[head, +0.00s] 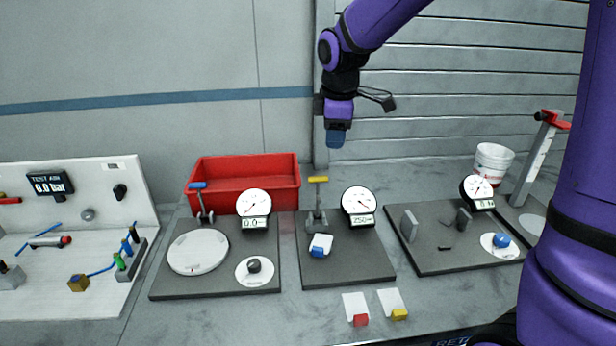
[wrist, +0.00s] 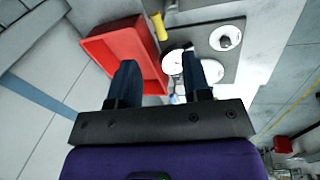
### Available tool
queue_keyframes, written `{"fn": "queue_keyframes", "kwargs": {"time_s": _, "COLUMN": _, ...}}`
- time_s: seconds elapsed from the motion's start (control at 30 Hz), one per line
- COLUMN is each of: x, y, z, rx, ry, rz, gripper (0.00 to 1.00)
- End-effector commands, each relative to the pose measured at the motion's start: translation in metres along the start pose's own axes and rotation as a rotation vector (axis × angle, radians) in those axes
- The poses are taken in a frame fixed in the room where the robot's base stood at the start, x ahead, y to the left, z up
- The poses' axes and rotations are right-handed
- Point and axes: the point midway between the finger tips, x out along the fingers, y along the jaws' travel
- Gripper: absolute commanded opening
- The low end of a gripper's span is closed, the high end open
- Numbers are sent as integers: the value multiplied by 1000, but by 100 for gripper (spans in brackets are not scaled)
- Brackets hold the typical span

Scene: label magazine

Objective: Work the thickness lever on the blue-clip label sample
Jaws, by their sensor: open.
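The blue-clip label sample (head: 320,244), a white card with a blue clip, sits on the middle dark board (head: 345,272), at the foot of a small grey stand. A lever with a yellow handle (head: 318,179) rises from that stand. A round gauge (head: 359,201) with a small display, which seems to read 250, stands beside it. My gripper (head: 336,138) is above and slightly right of the yellow handle, pointing down, apart from it. In the wrist view my gripper (wrist: 160,78) has its fingers apart with nothing held; the yellow handle (wrist: 159,27) shows beyond them.
A red bin (head: 245,182) stands behind the boards. The left board (head: 215,282) bears a blue-handled lever (head: 198,185) and a gauge; the right board (head: 465,260) bears another gauge and blocks. Red-clip (head: 356,308) and yellow-clip (head: 392,302) cards lie in front. A white bucket (head: 492,162) stands behind right.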

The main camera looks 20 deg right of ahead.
Motion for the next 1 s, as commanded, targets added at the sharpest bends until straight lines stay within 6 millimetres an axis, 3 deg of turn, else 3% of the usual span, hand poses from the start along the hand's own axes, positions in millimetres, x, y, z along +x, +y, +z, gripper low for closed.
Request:
{"fn": "queue_keyframes", "kwargs": {"time_s": 0.1, "x": 18, "y": 10, "z": -10, "rx": -76, "ry": -7, "rz": -14, "gripper": 44}}
{"fn": "queue_keyframes", "kwargs": {"time_s": 0.23, "x": 26, "y": 14, "z": -15, "rx": -115, "ry": -9, "rz": -19, "gripper": 44}}
{"fn": "queue_keyframes", "kwargs": {"time_s": 0.47, "x": 48, "y": 14, "z": -16, "rx": -121, "ry": -11, "rz": -22, "gripper": 44}}
{"fn": "queue_keyframes", "kwargs": {"time_s": 0.8, "x": 106, "y": 12, "z": -14, "rx": -119, "ry": -11, "rz": -22, "gripper": 44}}
{"fn": "queue_keyframes", "kwargs": {"time_s": 1.0, "x": 128, "y": 12, "z": -14, "rx": -119, "ry": -10, "rz": -20, "gripper": 44}}
